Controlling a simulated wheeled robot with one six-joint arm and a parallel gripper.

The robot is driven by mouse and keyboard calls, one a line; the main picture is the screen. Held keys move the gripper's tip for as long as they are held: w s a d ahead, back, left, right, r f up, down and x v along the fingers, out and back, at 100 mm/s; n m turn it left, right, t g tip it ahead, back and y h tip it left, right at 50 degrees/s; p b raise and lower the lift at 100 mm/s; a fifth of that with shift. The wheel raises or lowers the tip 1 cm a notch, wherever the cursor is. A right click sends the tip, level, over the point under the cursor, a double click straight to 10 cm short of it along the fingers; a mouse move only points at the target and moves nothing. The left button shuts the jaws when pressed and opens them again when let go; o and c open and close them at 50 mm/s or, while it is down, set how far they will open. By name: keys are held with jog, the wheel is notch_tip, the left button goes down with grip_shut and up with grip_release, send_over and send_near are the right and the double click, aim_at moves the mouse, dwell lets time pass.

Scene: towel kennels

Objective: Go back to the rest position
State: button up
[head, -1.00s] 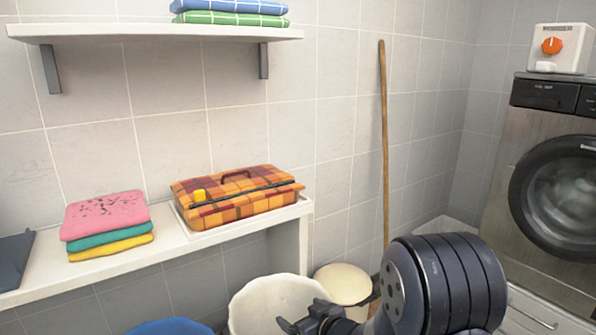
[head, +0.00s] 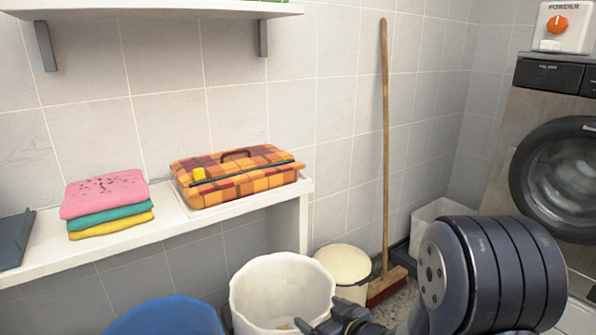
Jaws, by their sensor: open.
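My gripper (head: 333,326) shows at the bottom edge of the head view, in front of the white bin (head: 282,287). It is open, with nothing seen between its fingers. Part of it is cut off by the frame's lower edge. My dark arm rises to its right and covers part of the floor and the front of the washing machine.
A white bench (head: 140,236) holds folded towels (head: 106,203) and a plaid case (head: 238,176). A blue tub (head: 166,317), a lidded cream bin (head: 342,266) and a broom (head: 385,150) stand below and beside it. A washing machine (head: 560,180) is at right; a shelf (head: 150,10) hangs above.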

aim_at(302, 312)
jog(key=b+x, duration=0.1)
jog(key=x, duration=0.3)
jog(key=b+x, duration=0.1)
jog(key=x, duration=0.4)
jog(key=shift+f, duration=0.25)
jog(key=s+d+r+m+h+p, duration=0.2)
jog(key=s+d+r+p, duration=0.1)
jog(key=r+p, duration=0.6)
jog(key=s+d+r+m+t+h+p, duration=0.1)
jog(key=d+r+p, duration=0.5)
jog(key=p, duration=1.1)
jog(key=s+d+r+m+t+h+p, duration=0.1)
jog(key=s+d+r+m+h+p, duration=0.2)
jog(key=r+p, duration=1)
jog(key=shift+s+d+m+h, duration=0.4)
jog(key=shift+s+d+h, duration=0.4)
jog(key=shift+s+d, duration=0.35)
jog(key=shift+f, duration=0.1)
